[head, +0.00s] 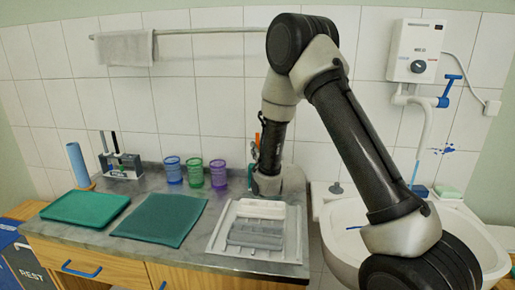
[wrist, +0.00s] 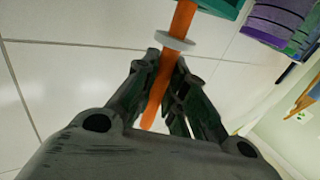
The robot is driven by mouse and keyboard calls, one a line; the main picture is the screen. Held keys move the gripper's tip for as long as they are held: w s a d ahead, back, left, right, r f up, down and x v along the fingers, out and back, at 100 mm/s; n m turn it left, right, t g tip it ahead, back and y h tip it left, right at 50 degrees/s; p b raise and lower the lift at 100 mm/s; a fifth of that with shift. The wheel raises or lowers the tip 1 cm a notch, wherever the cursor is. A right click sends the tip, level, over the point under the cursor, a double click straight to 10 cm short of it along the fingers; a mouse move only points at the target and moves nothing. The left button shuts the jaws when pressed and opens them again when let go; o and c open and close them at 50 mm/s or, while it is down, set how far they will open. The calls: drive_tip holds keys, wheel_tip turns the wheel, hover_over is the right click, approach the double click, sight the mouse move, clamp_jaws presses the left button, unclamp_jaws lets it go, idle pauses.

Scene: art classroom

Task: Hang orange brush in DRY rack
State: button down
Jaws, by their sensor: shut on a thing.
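My gripper (wrist: 168,62) is shut on the orange brush (wrist: 160,88), with its fingers on both sides of the handle. A pale ring (wrist: 175,41) sits around the handle just past the fingertips, and a teal piece (wrist: 222,7) shows at the top edge; I cannot tell whether it belongs to the brush. In the head view a bit of the orange brush (head: 258,138) shows beside my wrist, which hides most of the gripper. A small white rack (head: 121,164) with dark upright items stands at the counter's back left. No DRY label is legible.
Blue (head: 173,170), green (head: 194,173) and purple (head: 218,174) cups stand along the back of the counter. A green tray (head: 84,207), a teal mat (head: 160,219) and a grey-white tray (head: 228,222) lie in front. A sink (head: 345,218) is at right, a paper roll (head: 77,162) at left.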

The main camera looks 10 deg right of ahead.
sight(257, 134)
drive_tip(key=shift+f, duration=1)
drive_tip(key=c, duration=0.8)
unclamp_jaws()
drive_tip(key=shift+r, duration=0.1)
drive_tip(key=shift+r, duration=3.9)
